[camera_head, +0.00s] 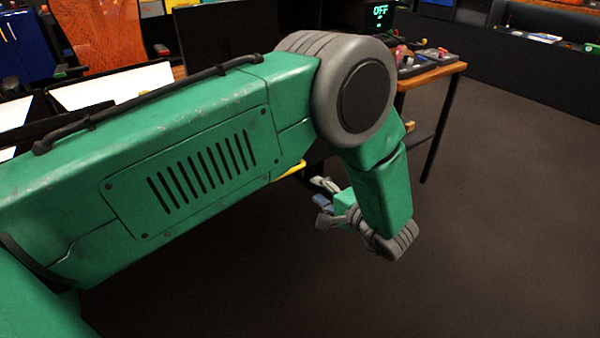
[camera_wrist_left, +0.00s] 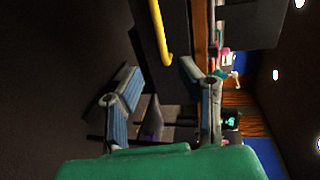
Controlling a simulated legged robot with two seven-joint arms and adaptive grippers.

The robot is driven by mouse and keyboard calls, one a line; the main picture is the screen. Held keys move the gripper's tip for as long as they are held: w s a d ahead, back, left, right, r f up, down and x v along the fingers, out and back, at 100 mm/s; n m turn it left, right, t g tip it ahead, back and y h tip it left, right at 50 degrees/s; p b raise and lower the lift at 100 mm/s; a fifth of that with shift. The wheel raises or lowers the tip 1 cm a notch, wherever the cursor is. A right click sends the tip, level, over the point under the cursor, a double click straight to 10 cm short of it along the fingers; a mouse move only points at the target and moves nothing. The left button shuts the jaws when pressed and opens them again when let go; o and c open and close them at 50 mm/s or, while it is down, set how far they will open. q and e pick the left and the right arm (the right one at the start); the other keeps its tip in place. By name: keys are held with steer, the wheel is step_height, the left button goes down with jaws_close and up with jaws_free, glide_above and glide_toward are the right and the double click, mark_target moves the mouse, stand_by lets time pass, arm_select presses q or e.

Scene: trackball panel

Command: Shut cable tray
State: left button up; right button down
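A yellow handle (camera_wrist_left: 159,30) runs along a dark panel (camera_wrist_left: 178,25) in the left wrist view; this looks like the cable tray's front. How far the tray stands out cannot be told. In the head view a short yellow piece (camera_head: 290,170) shows under my left arm, which hides most of the tray. My left gripper (camera_head: 326,196) hangs low beside the desk. In the left wrist view my left gripper (camera_wrist_left: 158,72) has its two fingers wide apart with nothing between them, and the handle's end lies beyond the fingertips. My right gripper is in neither view.
A wooden desk (camera_head: 440,74) with a device carrying small coloured controls (camera_head: 410,58) stands behind my left arm. A display reading OFF (camera_head: 380,11) is at the back. An orange chair (camera_head: 98,30) is at the far left. The dark floor (camera_head: 500,220) at right is clear.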

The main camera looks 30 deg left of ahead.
mark_target(289, 173)
arm_select(q)
steer(key=b+x, duration=0.3)
steer(key=x, duration=1)
steer(key=shift+a, duration=0.1)
jaws_close()
